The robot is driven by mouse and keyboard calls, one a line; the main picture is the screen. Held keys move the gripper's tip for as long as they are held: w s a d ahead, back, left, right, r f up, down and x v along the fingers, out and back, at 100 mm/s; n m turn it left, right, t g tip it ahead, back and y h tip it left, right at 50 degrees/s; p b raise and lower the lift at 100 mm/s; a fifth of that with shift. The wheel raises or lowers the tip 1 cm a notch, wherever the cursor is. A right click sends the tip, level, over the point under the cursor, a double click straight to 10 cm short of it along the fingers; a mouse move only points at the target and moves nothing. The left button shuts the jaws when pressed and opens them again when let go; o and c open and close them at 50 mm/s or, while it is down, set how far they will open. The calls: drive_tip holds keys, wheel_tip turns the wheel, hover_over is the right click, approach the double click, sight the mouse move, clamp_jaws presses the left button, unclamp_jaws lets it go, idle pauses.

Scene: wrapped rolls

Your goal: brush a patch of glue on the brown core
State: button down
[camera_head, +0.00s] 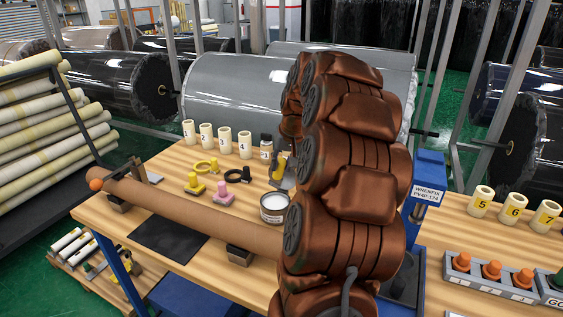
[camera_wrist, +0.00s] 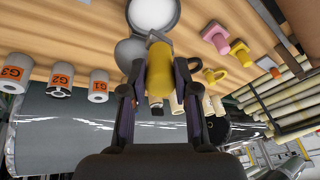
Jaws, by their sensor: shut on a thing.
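The brown core (camera_head: 190,213) is a long tube lying across the wooden table on dark cradles, with an orange piece at its left end. My arm hides its right part. My gripper (camera_wrist: 160,88) is shut on a yellow-handled brush (camera_wrist: 159,72), its tip pointing toward the white round glue pot (camera_wrist: 153,12). The pot (camera_head: 274,207) stands on the table just behind the core. In the head view my gripper (camera_head: 284,172) is partly hidden by my arm, above and behind the pot. I cannot tell whether the brush tip touches the glue.
Yellow and pink stamp-like pieces (camera_head: 224,194) stand left of the pot. A dark mat (camera_head: 170,241) lies under the core. A blue post (camera_head: 428,190) stands right of my arm.

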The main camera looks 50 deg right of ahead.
drive_tip(key=shift+f+b, duration=0.3)
drive_tip(key=shift+f, duration=2.2)
drive_tip(key=shift+s+a+f+b, duration=0.1)
drive_tip(key=shift+f+b, duration=0.6)
drive_tip(key=shift+f, duration=0.05)
idle(1.5)
drive_tip(key=shift+r+p, duration=0.35)
drive_tip(key=shift+r, duration=3.25)
